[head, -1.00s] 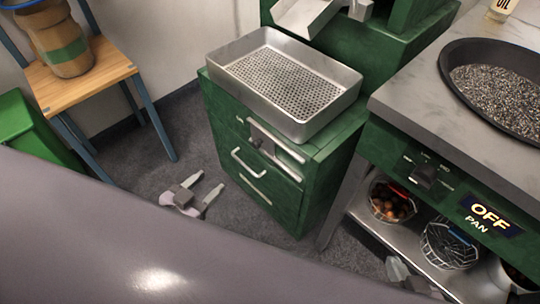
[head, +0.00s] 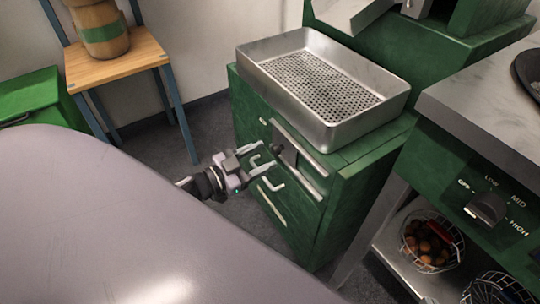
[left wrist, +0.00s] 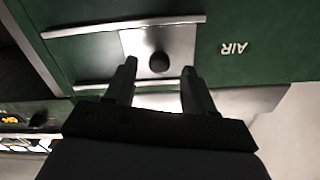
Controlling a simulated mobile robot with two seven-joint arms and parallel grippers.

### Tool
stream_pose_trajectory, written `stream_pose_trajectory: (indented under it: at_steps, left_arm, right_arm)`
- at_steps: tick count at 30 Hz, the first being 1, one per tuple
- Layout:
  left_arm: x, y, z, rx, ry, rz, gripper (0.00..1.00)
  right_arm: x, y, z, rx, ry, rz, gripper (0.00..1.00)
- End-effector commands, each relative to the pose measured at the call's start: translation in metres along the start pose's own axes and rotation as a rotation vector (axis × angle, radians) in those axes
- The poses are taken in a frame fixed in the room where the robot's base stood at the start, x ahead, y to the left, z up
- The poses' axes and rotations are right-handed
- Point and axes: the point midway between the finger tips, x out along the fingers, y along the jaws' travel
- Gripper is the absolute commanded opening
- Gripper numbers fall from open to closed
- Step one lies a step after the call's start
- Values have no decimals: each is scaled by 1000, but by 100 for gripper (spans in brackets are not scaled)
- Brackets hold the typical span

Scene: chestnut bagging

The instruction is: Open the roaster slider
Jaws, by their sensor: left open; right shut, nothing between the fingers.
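The roaster slider is a metal plate (head: 290,157) with a dark round knob (head: 277,149), set between two pale rails on the front of the green cabinet. In the left wrist view the plate (left wrist: 178,40) and knob (left wrist: 159,62) are upside down beside the word AIR. My left gripper (head: 265,157) is open in front of the slider. In the left wrist view its fingers (left wrist: 159,67) stand on either side of the knob, with gaps. I cannot tell how deep the knob sits between them. My right gripper is out of view.
A perforated metal tray (head: 395,100) sits on the green cabinet (head: 340,205). A white handle (head: 272,184) is below the slider.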

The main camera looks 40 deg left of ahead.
Motion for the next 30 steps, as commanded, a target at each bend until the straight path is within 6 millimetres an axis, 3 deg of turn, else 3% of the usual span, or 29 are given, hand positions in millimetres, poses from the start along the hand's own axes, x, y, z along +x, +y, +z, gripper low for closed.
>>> stream_pose_trajectory:
  at_steps: [6, 17, 18, 23, 30]
  left_arm:
    - [22, 0, 1, 0, 0, 0, 54]
    - [28, 0, 0, -1, -1, 0, 54]
    - [28, 0, 0, -1, -1, 0, 51]
    - [27, 0, 0, 0, -1, 0, 0]
    - [27, 9, -4, -3, -1, 0, 0]
  right_arm:
    - [4, -3, 1, 20, 9, -17, 0]
    - [4, -4, 0, 26, 10, -22, 0]
    - [4, -4, 0, 26, 10, -22, 0]
    - [4, -4, 0, 26, 11, -22, 0]
    - [2, -3, -6, 16, 12, -15, 0]
